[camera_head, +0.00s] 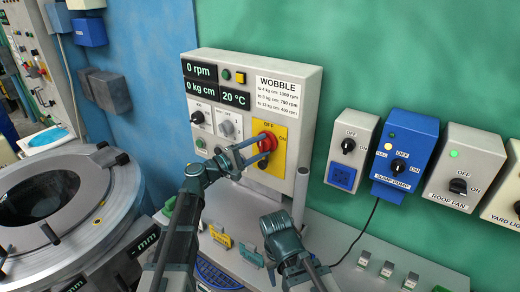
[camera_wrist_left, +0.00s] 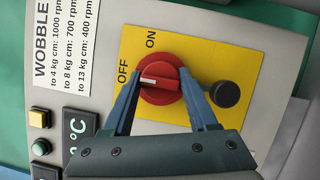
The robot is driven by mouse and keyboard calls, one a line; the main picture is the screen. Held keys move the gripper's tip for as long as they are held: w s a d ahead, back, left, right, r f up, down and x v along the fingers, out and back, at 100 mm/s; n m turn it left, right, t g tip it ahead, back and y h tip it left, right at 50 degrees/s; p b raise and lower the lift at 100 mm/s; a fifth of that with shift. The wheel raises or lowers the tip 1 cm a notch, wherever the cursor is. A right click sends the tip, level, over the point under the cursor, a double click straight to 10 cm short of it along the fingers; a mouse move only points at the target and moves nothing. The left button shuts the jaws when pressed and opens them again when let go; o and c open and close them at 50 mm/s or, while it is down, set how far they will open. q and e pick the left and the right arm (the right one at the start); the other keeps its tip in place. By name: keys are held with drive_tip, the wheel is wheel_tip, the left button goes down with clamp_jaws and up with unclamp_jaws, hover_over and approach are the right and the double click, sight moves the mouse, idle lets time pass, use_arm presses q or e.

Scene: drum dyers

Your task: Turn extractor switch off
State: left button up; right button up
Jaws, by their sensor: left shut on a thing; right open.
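The red rotary switch (camera_head: 264,141) sits on a yellow plate (camera_head: 280,160) on the grey control box (camera_head: 310,90). In the left wrist view the red switch (camera_wrist_left: 160,78) has a white mark that points toward the OFF label; ON is printed to one side. My left gripper (camera_head: 258,151) has one blue finger on each side of the switch, shut on it; its fingers also show in the left wrist view (camera_wrist_left: 162,100). My right gripper (camera_head: 284,242) is low in front of the box, open and away from the switch; its fingertips are hard to make out.
A dark round knob (camera_wrist_left: 225,94) sits beside the switch on the yellow plate. Sump pump (camera_head: 404,155) and roof fan (camera_head: 463,168) switch boxes hang on the green wall at right. A round metal drum machine (camera_head: 75,215) stands at left. Small tags (camera_head: 250,256) are on the ledge below.

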idle(0.4)
use_arm(q)
drive_tip(key=o, duration=1.4)
drive_tip(key=shift+c, duration=0.2)
drive_tip(key=b+v, duration=0.1)
drive_tip(key=v, duration=1.3)
